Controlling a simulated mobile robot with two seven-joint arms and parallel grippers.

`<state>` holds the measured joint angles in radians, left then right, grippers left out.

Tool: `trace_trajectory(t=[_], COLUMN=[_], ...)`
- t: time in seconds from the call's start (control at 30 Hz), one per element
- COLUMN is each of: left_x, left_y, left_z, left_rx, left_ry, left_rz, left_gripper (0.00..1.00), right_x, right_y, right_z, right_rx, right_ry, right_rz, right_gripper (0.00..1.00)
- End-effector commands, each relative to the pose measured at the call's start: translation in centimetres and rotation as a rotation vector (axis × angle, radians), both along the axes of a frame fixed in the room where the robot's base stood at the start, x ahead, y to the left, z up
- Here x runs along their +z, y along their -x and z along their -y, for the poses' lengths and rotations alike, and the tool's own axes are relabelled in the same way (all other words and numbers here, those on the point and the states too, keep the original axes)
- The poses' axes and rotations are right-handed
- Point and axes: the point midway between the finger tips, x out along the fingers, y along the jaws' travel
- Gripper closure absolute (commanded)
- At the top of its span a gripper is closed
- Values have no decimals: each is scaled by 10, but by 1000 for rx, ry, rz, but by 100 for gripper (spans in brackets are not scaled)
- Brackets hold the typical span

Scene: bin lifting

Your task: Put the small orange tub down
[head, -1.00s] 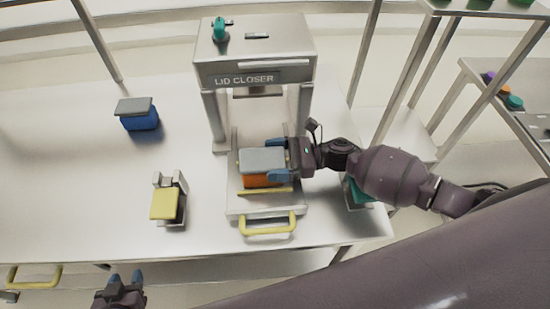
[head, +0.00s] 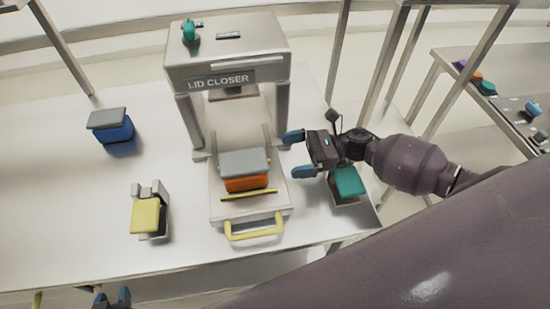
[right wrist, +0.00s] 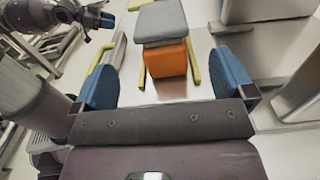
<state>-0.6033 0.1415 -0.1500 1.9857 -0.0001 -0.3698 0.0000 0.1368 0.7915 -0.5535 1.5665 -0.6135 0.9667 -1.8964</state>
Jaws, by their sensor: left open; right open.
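The small orange tub (head: 246,184) with a grey lid (head: 244,162) on top stands on the tray (head: 228,208) of the lid closer (head: 226,65). The tub also shows in the right wrist view (right wrist: 166,61), ahead of the fingers and apart from them. My right gripper (head: 297,155) is open and empty, to the right of the tub, with its blue fingers pointing at it. Its two fingers show in the right wrist view (right wrist: 168,84) with nothing between them. My left gripper (head: 112,298) is at the bottom edge of the head view, open and mostly cut off.
A blue tub (head: 114,128) with a grey lid stands at the back left. A stand with a yellow pad (head: 146,216) is left of the tray. A teal pad (head: 348,182) lies below my right gripper. The tray has a yellow handle (head: 254,232) in front.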

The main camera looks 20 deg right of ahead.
Motion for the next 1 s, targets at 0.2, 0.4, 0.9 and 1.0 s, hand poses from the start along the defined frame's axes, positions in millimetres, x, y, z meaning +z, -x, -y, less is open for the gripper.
trace_trajectory(t=[0.2, 0.4, 0.9, 1.0], left_x=[-2, -2, -4, -6], left_y=[-4, -4, 0, 2], left_z=[1, 1, 0, 0], left_rx=[-2, -3, -1, -1], left_ry=[0, -1, -1, -1], left_rz=[8, 11, 4, 1], left_gripper=[57, 57, 57, 57], right_x=[-1, 1, 2, 8], right_y=[4, 5, 3, -3], right_z=[21, 24, 22, 17], right_rx=[-1, 0, -17, -69], right_ry=[1, 0, -14, -63], right_rz=[0, 0, -19, -77], right_gripper=[0, 0, 0, 0])
